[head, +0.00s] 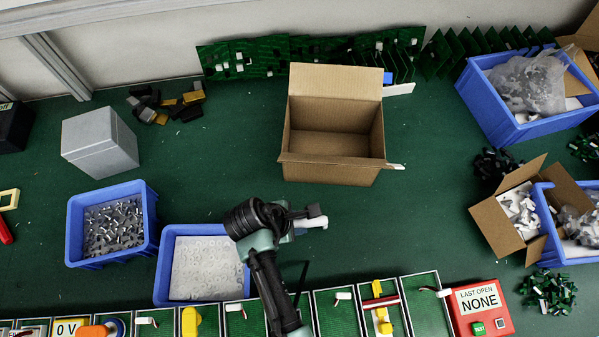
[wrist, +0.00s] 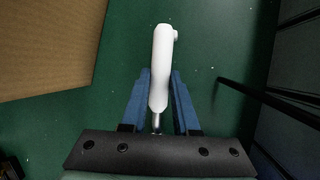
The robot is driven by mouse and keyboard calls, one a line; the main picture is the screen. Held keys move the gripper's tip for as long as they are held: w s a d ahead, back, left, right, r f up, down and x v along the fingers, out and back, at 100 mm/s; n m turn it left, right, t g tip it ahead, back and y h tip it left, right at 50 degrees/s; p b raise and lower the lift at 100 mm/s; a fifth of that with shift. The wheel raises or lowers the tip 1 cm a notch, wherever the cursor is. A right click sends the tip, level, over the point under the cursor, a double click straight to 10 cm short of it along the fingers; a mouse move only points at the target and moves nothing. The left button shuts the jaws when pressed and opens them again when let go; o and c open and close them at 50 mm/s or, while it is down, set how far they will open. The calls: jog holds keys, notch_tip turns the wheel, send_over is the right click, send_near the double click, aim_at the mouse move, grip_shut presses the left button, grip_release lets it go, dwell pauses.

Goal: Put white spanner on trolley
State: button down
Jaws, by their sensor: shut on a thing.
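My gripper (head: 300,214) is above the green bench, in front of the open cardboard box. In the wrist view my gripper (wrist: 160,78) has its two blue fingers closed on either side of a white, rounded, elongated tool, which I take to be the white spanner (wrist: 162,60). It points away from the palm, has a small knob near its far end and a metal part near the palm. In the head view the white spanner (head: 315,222) sticks out to the right of the gripper, partly hidden by it. I cannot make out a trolley in either view.
The empty cardboard box (head: 333,172) stands behind the gripper. Blue bins of parts (head: 150,221) (head: 163,262) stand to the left, and a grey box (head: 100,140) behind them. A row of green boards (head: 430,305) lines the front. Bench right of the gripper is clear.

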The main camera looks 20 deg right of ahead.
aim_at(298, 224)
notch_tip(298, 224, up, 16)
dwell(0.4)
